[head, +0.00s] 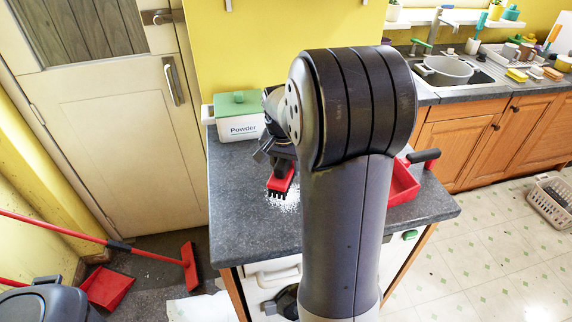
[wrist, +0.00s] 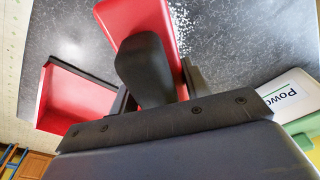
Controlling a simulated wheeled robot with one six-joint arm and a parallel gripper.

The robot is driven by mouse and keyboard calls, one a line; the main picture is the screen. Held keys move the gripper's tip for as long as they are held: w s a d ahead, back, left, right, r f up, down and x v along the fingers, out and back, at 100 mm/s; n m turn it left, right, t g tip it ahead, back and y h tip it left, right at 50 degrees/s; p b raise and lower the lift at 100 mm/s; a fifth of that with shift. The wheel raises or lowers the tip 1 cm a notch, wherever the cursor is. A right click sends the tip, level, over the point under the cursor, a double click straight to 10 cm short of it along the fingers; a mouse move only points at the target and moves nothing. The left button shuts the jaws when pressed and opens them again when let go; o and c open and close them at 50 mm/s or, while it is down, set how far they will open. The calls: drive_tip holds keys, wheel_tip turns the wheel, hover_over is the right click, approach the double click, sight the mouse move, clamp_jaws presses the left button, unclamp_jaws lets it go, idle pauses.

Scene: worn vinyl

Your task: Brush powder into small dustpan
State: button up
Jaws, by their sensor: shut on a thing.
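My gripper (head: 279,160) is shut on a small red brush with a black handle and black bristles. The brush (head: 281,180) is held over the dark countertop, its bristles at the white powder (head: 286,201). In the wrist view the brush's red back (wrist: 128,18) and black handle (wrist: 147,70) show between the fingers, with powder (wrist: 181,25) beside it. The small red dustpan (head: 402,184) lies on the counter to the right, partly hidden behind my arm; it also shows in the wrist view (wrist: 72,97).
A white box labelled Powder with a green lid (head: 238,117) stands at the counter's back left. A red broom (head: 189,268) and a larger red dustpan (head: 106,287) are on the floor at left. A sink with a pot (head: 444,71) is at back right.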

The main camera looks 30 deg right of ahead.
drive_tip(key=shift+f, duration=0.1)
drive_tip(key=shift+f+b, duration=1.9)
drive_tip(key=shift+f, duration=0.65)
drive_tip(key=shift+s+a+r+b, duration=0.15)
drive_tip(key=shift+s+a, duration=0.35)
drive_tip(key=shift+s, duration=1.25)
drive_tip(key=shift+s+a+f+b, duration=0.15)
drive_tip(key=shift+s+a, duration=0.35)
drive_tip(key=shift+s, duration=1.3)
drive_tip(key=shift+s+a+r+b, duration=0.15)
drive_tip(key=shift+s+a, duration=0.35)
drive_tip(key=shift+s, duration=1.25)
drive_tip(key=shift+f+b, duration=0.8)
drive_tip(key=shift+f, duration=0.2)
drive_tip(key=shift+w, duration=0.1)
drive_tip(key=shift+w+d+p, duration=0.1)
drive_tip(key=shift+w+d, duration=0.15)
drive_tip(key=shift+w, duration=0.6)
drive_tip(key=shift+w+d+p, duration=0.1)
drive_tip(key=shift+w+d, duration=0.15)
drive_tip(key=shift+w, duration=0.65)
drive_tip(key=shift+w+d+p, duration=0.1)
drive_tip(key=shift+w+d, duration=0.15)
drive_tip(key=shift+w, duration=0.6)
